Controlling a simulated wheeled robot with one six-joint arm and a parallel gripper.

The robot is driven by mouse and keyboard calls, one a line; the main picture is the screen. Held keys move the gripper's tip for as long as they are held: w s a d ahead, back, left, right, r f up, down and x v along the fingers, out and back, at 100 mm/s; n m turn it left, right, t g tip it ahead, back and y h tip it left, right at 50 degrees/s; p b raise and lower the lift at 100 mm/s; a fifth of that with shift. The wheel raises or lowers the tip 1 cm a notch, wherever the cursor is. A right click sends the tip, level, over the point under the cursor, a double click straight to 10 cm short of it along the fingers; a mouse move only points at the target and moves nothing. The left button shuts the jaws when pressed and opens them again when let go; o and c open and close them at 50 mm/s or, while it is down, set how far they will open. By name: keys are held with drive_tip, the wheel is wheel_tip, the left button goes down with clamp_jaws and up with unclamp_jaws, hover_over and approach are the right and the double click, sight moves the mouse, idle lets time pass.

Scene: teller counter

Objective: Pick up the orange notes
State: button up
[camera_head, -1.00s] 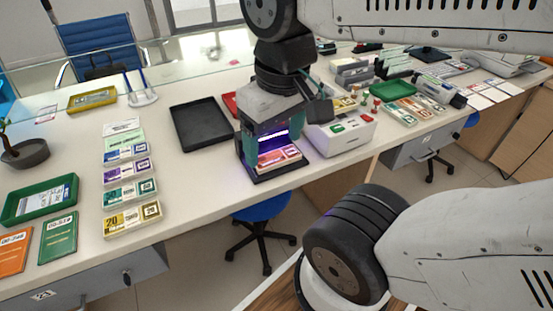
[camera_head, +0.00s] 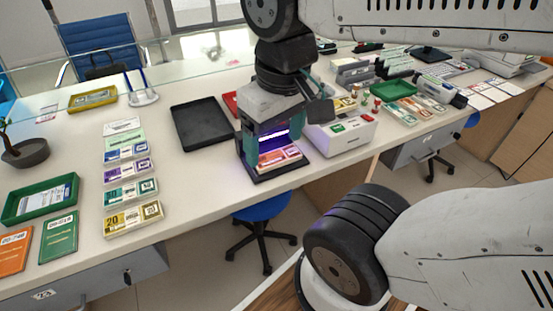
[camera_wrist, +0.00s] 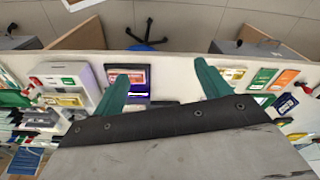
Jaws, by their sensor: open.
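Orange notes (camera_head: 281,157) lie on the base of a small black stand (camera_head: 281,173) with a purple light, near the counter's front edge. They also show as a reddish-orange patch in the wrist view (camera_wrist: 137,75). My gripper (camera_head: 274,142) hangs over the stand with its teal fingers pointing down. In the wrist view the fingers (camera_wrist: 162,70) are spread wide and empty; the notes lie between them in the picture, nearer the left finger. The gripper partly hides the stand in the head view, and I cannot tell its exact height above the notes.
A white machine (camera_head: 342,136) stands close on the right of the stand. A black tray (camera_head: 201,124) lies behind left. Several note stacks (camera_head: 133,218) and an orange booklet (camera_head: 14,251) lie left. The counter between stacks and stand is clear.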

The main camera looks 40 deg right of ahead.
drive_tip(key=shift+o, duration=0.4)
drive_tip(key=w+d+f+n+g+h, duration=0.1)
drive_tip(key=w+f+n+g+h, duration=0.1)
drive_tip(key=w+f, duration=0.4)
drive_tip(key=w+d+f+n+g+h, duration=0.2)
drive_tip(key=w+f+n+h, duration=0.3)
drive_tip(key=f, duration=0.4)
drive_tip(key=w+d+f+n+g+h, duration=0.2)
drive_tip(key=w+f+n+h, duration=0.2)
drive_tip(key=w+f, duration=0.3)
drive_tip(key=shift+w+d+f+n, duration=0.2)
drive_tip(key=shift+f+n, duration=0.15)
drive_tip(key=shift+n, duration=0.55)
drive_tip(key=w, duration=0.1)
drive_tip(key=n, duration=0.1)
drive_tip(key=w+d+t, duration=0.1)
drive_tip(key=shift+w+r+n+h, duration=0.3)
drive_tip(key=shift+w+n+h, duration=0.05)
drive_tip(key=shift+n+h, duration=0.05)
approach(277, 157)
drive_tip(key=x, duration=0.3)
drive_tip(key=shift+s+d, duration=0.1)
drive_tip(key=shift+s, duration=0.35)
drive_tip(key=x, duration=0.5)
drive_tip(key=shift+w+d+f, duration=0.15)
drive_tip(key=shift+w+d, duration=0.05)
drive_tip(key=shift+w, duration=0.15)
